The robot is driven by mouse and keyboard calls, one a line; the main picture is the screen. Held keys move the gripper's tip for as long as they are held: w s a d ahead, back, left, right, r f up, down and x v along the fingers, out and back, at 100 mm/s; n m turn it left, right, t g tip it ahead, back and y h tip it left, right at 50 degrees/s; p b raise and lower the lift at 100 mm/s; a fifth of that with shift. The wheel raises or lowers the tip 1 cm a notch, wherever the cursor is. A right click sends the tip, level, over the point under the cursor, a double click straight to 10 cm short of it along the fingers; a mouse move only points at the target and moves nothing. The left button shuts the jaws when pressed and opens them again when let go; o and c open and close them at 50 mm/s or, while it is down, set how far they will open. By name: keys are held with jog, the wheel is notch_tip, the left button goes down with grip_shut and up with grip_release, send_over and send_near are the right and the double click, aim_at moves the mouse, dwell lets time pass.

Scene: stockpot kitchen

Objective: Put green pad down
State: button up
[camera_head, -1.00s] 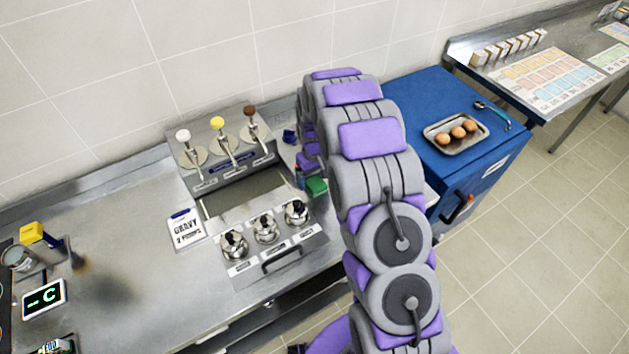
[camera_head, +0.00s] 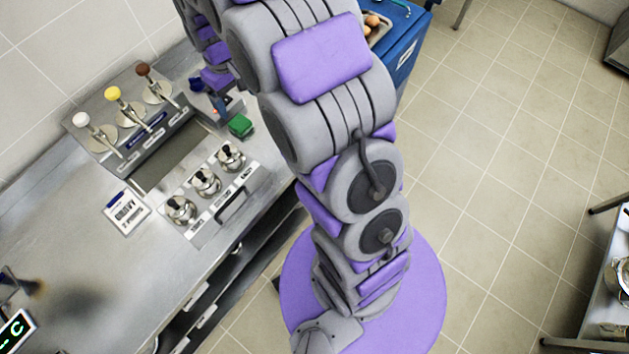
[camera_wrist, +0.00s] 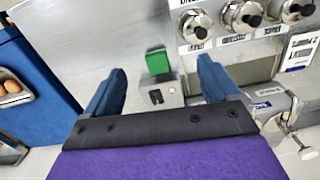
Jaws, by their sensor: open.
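In the wrist view the green pad (camera_wrist: 158,61) stands between the lines of my two blue fingers, beside a small grey box with a red-lit switch (camera_wrist: 156,97). My gripper (camera_wrist: 161,66) is open, with a wide gap between its fingers, and neither finger visibly touches the pad. I cannot tell the height of my fingers over the counter. In the head view my arm partly hides the gripper.
A blue cabinet (camera_wrist: 38,85) with a tray of eggs (camera_wrist: 14,88) stands at the wrist view's left.

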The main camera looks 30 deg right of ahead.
jog(key=s+r+m, duration=0.1)
jog(key=s+r, duration=0.2)
jog(key=s, duration=0.8)
jog(key=s+r+m+g, duration=0.1)
jog(key=s+r, duration=0.2)
jog(key=s, duration=0.8)
jog(key=s+r, duration=0.3)
jog(key=s, duration=0.9)
jog(key=shift+r+m, duration=0.4)
jog(key=shift+f, duration=0.1)
jog(key=shift+f+b, duration=0.2)
jog(key=shift+b, duration=0.1)
jog(key=shift+c, duration=0.3)
